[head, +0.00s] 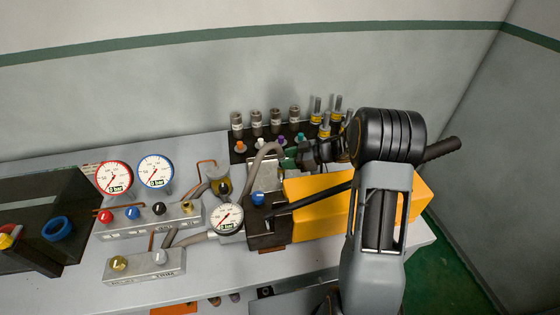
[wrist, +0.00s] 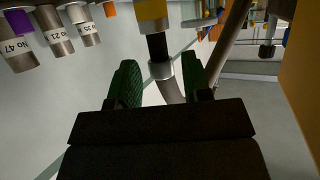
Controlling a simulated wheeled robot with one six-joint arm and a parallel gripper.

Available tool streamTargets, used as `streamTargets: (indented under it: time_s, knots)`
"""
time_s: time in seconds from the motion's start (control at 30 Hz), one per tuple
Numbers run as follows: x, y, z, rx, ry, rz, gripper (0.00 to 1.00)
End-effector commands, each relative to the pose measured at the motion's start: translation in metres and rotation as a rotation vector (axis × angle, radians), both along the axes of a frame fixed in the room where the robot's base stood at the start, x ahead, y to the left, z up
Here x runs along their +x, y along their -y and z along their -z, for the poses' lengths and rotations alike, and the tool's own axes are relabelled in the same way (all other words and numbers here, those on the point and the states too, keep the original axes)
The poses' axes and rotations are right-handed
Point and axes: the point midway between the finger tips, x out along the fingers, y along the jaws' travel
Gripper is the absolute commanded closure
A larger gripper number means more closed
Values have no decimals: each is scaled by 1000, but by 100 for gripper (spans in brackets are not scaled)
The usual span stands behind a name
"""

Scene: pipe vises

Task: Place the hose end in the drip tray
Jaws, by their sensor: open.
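The grey hose (head: 262,152) arches up from the bench and bends over toward my gripper (head: 290,157) in the head view. In the wrist view its end (wrist: 160,70) shows a pale collar, with a black section and a yellow part in line beyond it. My gripper's green fingers (wrist: 160,62) are apart, one on each side of the hose end. I cannot tell whether either finger touches it. A pale metal, box-like tray (head: 265,176) lies below the hose and may be the drip tray; its inside is partly hidden.
A black rack (head: 240,157) with several numbered fittings stands behind. A yellow machine (head: 322,190) with a black lever lies under my arm. Gauges (head: 227,218) and valve blocks (head: 150,222) fill the bench's middle.

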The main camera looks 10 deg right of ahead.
Motion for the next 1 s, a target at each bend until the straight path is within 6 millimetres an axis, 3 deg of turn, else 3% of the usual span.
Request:
streamTargets:
  time_s: [0.3,0.83,0.93,1.0]
  knots:
    - [-11,24,-11,1,1,0,56]
    - [-10,24,-13,-2,4,3,56]
    - [-4,24,-26,-25,37,43,56]
    - [5,24,-45,-59,86,111,56]
